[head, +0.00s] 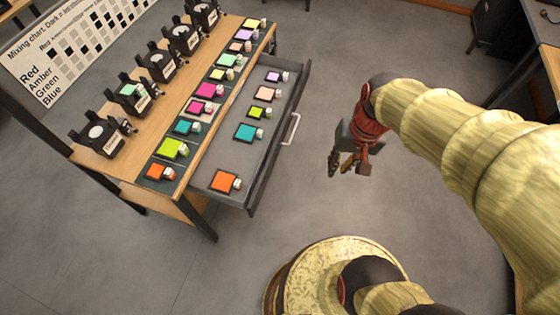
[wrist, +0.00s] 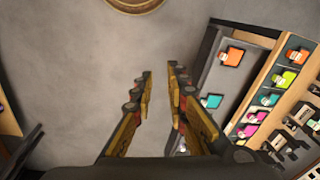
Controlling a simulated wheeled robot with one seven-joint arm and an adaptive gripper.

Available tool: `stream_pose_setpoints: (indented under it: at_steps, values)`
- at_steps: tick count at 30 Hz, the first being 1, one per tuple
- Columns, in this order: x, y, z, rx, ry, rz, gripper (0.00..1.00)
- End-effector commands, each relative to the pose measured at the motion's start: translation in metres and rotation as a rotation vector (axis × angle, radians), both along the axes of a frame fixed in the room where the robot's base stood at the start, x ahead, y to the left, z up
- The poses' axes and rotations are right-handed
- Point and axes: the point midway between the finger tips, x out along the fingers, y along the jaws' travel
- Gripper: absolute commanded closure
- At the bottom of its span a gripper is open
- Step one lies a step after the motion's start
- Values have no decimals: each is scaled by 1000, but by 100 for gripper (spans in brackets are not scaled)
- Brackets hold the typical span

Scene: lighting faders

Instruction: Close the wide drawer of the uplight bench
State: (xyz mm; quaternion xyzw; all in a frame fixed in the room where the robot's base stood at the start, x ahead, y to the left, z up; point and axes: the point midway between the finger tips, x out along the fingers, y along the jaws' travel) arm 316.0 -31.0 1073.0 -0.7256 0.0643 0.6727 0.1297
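The wide drawer (head: 258,161) of the uplight bench (head: 138,102) stands pulled out in the head view. Its grey tray holds several coloured squares, each with a small pale piece beside it. Its pale bar handle (head: 291,129) is on the dark front panel, facing right. My gripper (head: 348,166) hangs to the right of the handle, apart from it, with clear floor between. In the wrist view, my gripper's fingers (wrist: 160,74) are spread with nothing between them. The open drawer (wrist: 223,76) is right of the fingers there.
Several black fixtures (head: 163,66) stand along the bench top, beside a row of coloured squares. A mixing chart board (head: 68,48) is behind them. Dark furniture (head: 496,27) stands at the upper right. The floor (head: 300,205) right of the drawer is clear.

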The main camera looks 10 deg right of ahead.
Motion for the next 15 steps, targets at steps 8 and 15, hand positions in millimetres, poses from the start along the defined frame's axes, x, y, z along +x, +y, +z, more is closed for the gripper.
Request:
stream_pose_setpoints:
  at_steps: [8, 15]
  values:
    - [27, 14, -111, 279, 254, -371, 100]
    - [62, 28, -206, 519, 427, -814, 100]
